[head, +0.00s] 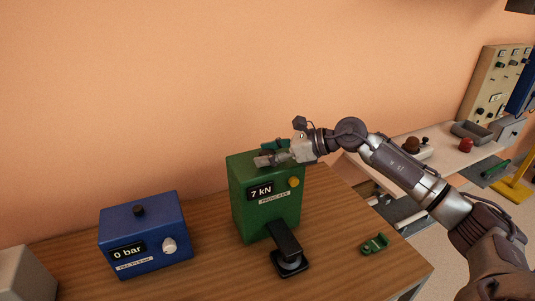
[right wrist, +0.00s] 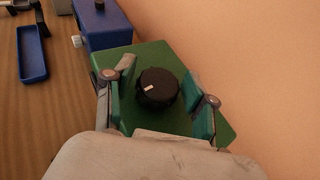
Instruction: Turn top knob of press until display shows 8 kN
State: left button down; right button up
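The green press (head: 266,205) stands on the wooden table, and its display (head: 261,190) reads 7 kN. Its black top knob (right wrist: 158,88) has a white mark pointing toward the left in the right wrist view. The knob is hidden behind my gripper in the head view. My right gripper (head: 272,154) is at the top of the press. In the right wrist view its fingers (right wrist: 160,98) are open on both sides of the knob, with visible gaps between them and it. My left gripper is in neither view.
A blue box (head: 145,235) with a 0 bar display stands left of the press; it also shows in the right wrist view (right wrist: 103,25). A green part (head: 374,244) lies near the table's right edge. A blue tray (right wrist: 33,55) lies beyond. Table between the boxes is clear.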

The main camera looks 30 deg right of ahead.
jog(key=shift+o, duration=0.3)
jog(key=v, duration=1.2)
dwell(0.4)
